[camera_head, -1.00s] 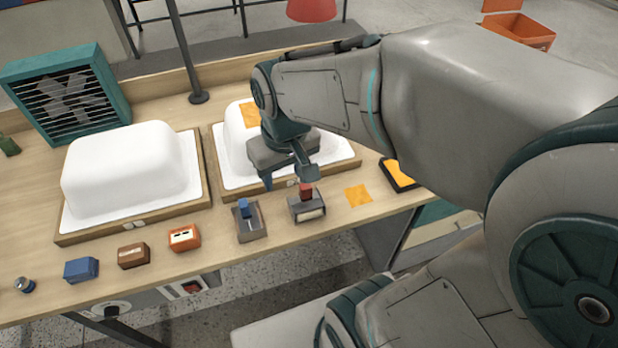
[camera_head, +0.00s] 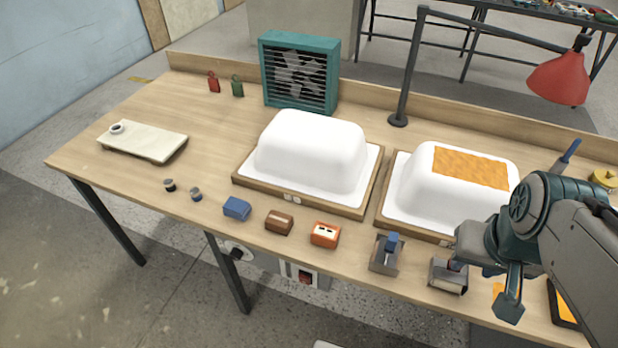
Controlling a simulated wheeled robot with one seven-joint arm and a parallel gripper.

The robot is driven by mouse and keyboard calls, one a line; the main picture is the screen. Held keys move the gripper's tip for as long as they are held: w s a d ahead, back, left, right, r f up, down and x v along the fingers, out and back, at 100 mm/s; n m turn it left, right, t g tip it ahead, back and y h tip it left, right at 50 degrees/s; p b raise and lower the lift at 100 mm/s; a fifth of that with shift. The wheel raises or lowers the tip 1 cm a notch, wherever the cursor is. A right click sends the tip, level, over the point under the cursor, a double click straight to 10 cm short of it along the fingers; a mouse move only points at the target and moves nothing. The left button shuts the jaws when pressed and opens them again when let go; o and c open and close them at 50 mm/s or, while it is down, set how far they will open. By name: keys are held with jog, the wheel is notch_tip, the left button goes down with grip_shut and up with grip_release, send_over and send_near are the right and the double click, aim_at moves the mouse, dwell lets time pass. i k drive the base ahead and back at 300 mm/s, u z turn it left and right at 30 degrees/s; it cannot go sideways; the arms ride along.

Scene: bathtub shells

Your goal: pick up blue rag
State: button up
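No flat blue cloth shows clearly. The blue item nearest to that is a small blue block-like piece (camera_head: 237,208) near the table's front edge, left of a brown block; I cannot tell if it is a folded rag. My gripper (camera_head: 504,292) is at the lower right, over the table's front edge, far to the right of the blue piece. One finger points down; the other is mostly hidden, so its opening does not show. Nothing is seen in it.
Two white tub shells (camera_head: 312,150) stand on wooden boards, the right one with an orange patch (camera_head: 470,168). Brown (camera_head: 279,222) and orange (camera_head: 325,235) blocks and two holders (camera_head: 387,256) line the front edge. A fan (camera_head: 299,72) and a red lamp (camera_head: 558,80) stand behind.

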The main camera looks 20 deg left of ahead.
aim_at(234, 207)
jog(key=u, duration=1.8)
jog(key=i, duration=0.15)
jog(key=z, duration=0.15)
